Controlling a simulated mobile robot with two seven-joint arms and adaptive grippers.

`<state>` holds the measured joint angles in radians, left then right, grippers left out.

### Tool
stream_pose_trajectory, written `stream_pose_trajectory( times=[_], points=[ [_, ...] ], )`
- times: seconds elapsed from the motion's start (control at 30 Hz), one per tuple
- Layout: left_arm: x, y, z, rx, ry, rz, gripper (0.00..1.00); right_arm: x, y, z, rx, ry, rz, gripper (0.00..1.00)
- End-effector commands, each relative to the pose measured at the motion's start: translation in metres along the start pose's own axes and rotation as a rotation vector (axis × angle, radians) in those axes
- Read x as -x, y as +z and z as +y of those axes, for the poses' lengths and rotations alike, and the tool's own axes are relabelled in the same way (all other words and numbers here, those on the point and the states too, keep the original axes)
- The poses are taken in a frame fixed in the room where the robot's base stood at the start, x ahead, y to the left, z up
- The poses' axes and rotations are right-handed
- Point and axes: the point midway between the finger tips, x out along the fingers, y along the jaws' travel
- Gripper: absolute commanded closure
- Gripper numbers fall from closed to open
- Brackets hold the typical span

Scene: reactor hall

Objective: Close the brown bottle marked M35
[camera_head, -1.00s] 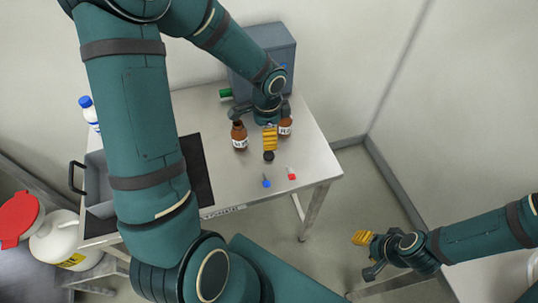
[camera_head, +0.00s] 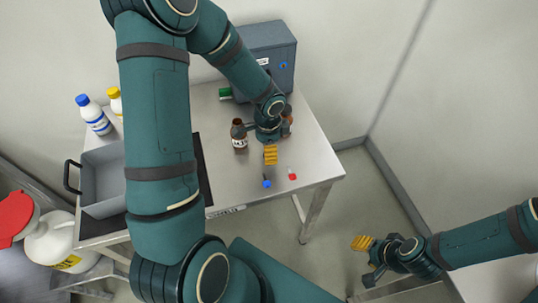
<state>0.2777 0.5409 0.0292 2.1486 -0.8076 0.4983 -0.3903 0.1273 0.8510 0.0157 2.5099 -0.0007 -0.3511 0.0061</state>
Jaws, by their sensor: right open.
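A brown bottle (camera_head: 239,135) with a white label stands on the table, its dark neck showing no cap. A second brown bottle (camera_head: 287,122) stands to its right, mostly hidden by my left gripper. The label marks are too small to read surely, so I cannot tell which is M35. My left gripper (camera_head: 270,155) points down over the table, just right of and in front of the first bottle; only one yellow finger pad shows clearly, and its grip is hidden. My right gripper (camera_head: 367,260) is open and empty, off the table at lower right.
Blue-topped (camera_head: 267,183) and red-topped (camera_head: 292,175) small items lie near the front edge. A grey box (camera_head: 267,60) stands at the back, with a green item (camera_head: 225,94) beside it. A grey tray (camera_head: 102,185) and a blue-capped white bottle (camera_head: 94,115) are at left.

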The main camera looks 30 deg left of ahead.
Motion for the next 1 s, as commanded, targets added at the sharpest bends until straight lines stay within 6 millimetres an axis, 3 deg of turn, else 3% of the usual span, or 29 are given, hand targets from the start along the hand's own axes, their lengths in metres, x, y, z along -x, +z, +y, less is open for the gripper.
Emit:
stream_pose_trajectory(
  times=[0.2, 0.57, 0.87, 1.0],
  points=[
    [-0.033, -0.001, -0.001, -0.001, 0.002, -0.002, 0.27, -0.01, 0.003, 0.004, 0.002, -0.001, -0.006, 0.53],
    [-0.034, -0.001, -0.002, 0.0, 0.001, -0.001, 0.27, -0.009, 0.003, 0.004, 0.002, -0.001, -0.006, 0.53],
    [-0.034, -0.001, -0.002, 0.0, 0.001, -0.001, 0.74, -0.009, 0.003, 0.004, 0.002, -0.001, -0.006, 0.53],
    [-0.034, -0.001, -0.002, 0.0, 0.001, -0.001, 0.75, -0.009, 0.003, 0.004, 0.002, -0.001, -0.006, 0.53]
  ],
)
